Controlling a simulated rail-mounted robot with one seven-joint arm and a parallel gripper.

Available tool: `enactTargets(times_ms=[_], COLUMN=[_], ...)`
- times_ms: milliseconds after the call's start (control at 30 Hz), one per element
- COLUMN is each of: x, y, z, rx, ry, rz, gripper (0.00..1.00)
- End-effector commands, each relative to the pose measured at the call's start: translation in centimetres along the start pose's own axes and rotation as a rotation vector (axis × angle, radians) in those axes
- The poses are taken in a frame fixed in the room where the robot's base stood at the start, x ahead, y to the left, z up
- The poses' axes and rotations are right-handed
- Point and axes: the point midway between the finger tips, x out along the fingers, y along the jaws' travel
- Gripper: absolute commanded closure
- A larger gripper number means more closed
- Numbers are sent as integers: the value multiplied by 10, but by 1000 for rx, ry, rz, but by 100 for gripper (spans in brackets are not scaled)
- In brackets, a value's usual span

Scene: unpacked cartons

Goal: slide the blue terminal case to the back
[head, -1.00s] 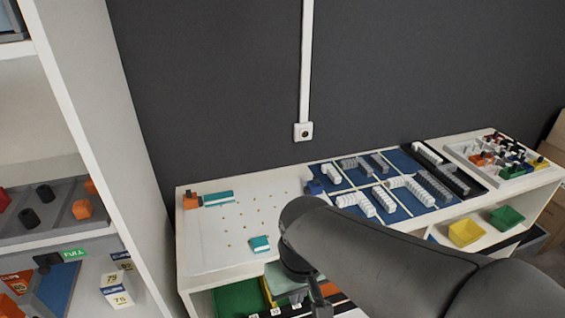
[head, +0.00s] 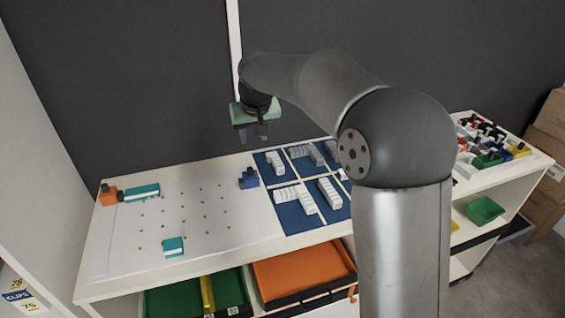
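The blue terminal case (head: 292,217) lies flat on the white worktop, right of the peg board. Pale yellow strips divide it into compartments, with rows of white and grey terminal blocks in them. My arm hides its right part in the head view. My gripper (head: 255,138) hangs in the air with its fingers pointing down, against the dark wall behind and left of the case in the picture. It is apart from the case and nothing shows in it. Its fingers are too small to tell open from shut.
A small blue block (head: 249,178) stands left of the case. The white peg board (head: 125,255) carries an orange block (head: 108,196) and teal-and-white pieces (head: 173,246). Green and orange bins (head: 300,272) sit below the top. A tray of coloured parts (head: 525,160) is at right.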

Motion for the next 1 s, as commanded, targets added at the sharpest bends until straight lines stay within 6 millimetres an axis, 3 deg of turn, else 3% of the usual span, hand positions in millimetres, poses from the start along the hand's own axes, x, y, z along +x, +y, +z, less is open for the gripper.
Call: enactTargets(times_ms=[167,700,1000], x=[20,134,168], y=[0,0,0], z=[0,0,-1], rx=[-1,0,0], ry=[-3,-3,0], rz=[-1,0,0], gripper=[62,62,62])
